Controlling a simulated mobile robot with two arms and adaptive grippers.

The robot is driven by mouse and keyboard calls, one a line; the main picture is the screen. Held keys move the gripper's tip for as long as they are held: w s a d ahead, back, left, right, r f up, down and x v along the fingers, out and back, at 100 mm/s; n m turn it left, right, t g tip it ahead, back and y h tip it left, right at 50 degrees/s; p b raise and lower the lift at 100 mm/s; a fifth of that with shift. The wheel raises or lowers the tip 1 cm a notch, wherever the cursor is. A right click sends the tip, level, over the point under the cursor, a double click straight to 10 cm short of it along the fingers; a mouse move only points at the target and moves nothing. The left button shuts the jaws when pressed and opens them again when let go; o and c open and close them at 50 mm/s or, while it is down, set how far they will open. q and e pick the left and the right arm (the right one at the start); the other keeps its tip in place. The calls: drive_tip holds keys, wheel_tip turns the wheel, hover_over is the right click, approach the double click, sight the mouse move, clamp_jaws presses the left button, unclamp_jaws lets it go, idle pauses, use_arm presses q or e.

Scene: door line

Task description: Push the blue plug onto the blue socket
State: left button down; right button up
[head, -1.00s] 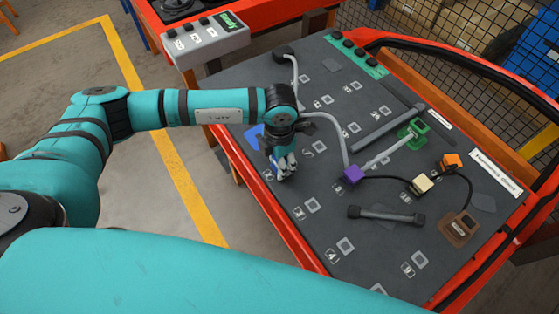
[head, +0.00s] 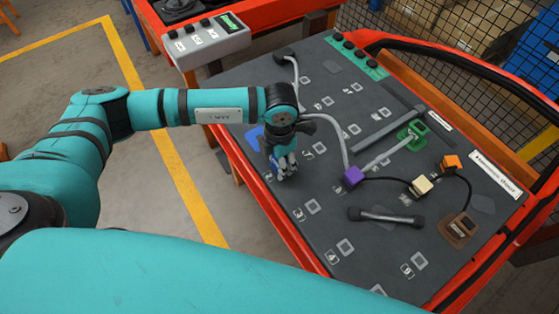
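My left gripper (head: 284,171) points down over the left part of the dark board. Its fingers are small and partly covered by the wrist, so I cannot tell whether they are open or shut. A blue piece (head: 254,137) shows on the board just left of the wrist, partly hidden by the arm. I cannot tell whether it is the blue socket or the blue plug. A small bluish patch shows at the fingers, too small to identify. My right gripper is not in view.
The dark board (head: 335,205) carries a purple block (head: 353,176), a cream block (head: 420,186), an orange block (head: 450,162), a brown socket (head: 459,229), a green socket (head: 412,134) and grey bars. Cables run between the blocks. A grey button box (head: 206,41) stands behind.

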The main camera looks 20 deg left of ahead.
use_arm(q)
drive_tip(key=shift+r+p, duration=1.85)
drive_tip(key=shift+r, duration=1.7)
